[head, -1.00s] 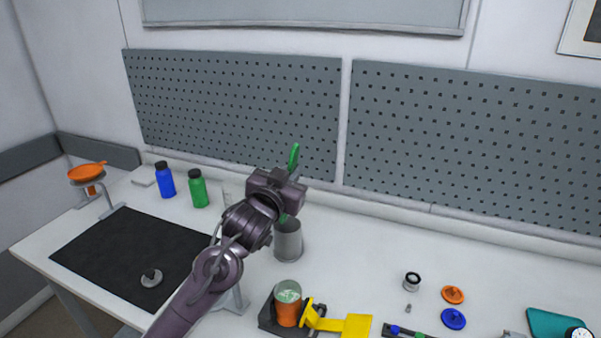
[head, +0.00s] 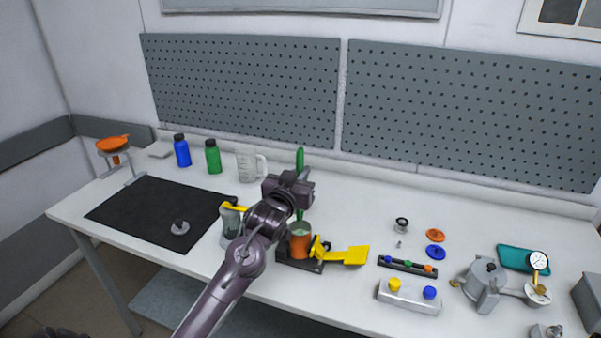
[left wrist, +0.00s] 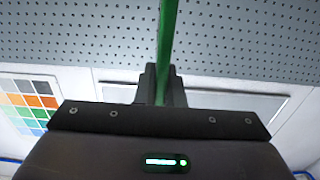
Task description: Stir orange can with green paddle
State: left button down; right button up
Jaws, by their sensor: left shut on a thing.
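The orange can (head: 299,245) stands upright in a dark holder on the bench, open at the top with pale contents. My left gripper (head: 298,190) is shut on the green paddle (head: 300,158), above and slightly behind the can. The paddle is near upright; its upper part rises above the jaws and a short green piece shows below them, near the can's rim. I cannot tell whether its lower end is inside the can. The left wrist view also shows the green paddle (left wrist: 167,45) between the fingers. My right gripper is not in view.
A yellow lever (head: 345,255) sits just right of the can. A measuring jug (head: 247,167) and bottles stand behind. The back right bench is clear.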

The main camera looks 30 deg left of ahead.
aim_at(298, 211)
pick_arm(q)
notch_tip(298, 211, down, 6)
jog(key=b, duration=0.3)
jog(key=shift+s+f+b, duration=0.1)
jog(key=shift+b, duration=0.25)
jog(key=shift+f+b, duration=1.1)
jog(key=shift+f, duration=0.8)
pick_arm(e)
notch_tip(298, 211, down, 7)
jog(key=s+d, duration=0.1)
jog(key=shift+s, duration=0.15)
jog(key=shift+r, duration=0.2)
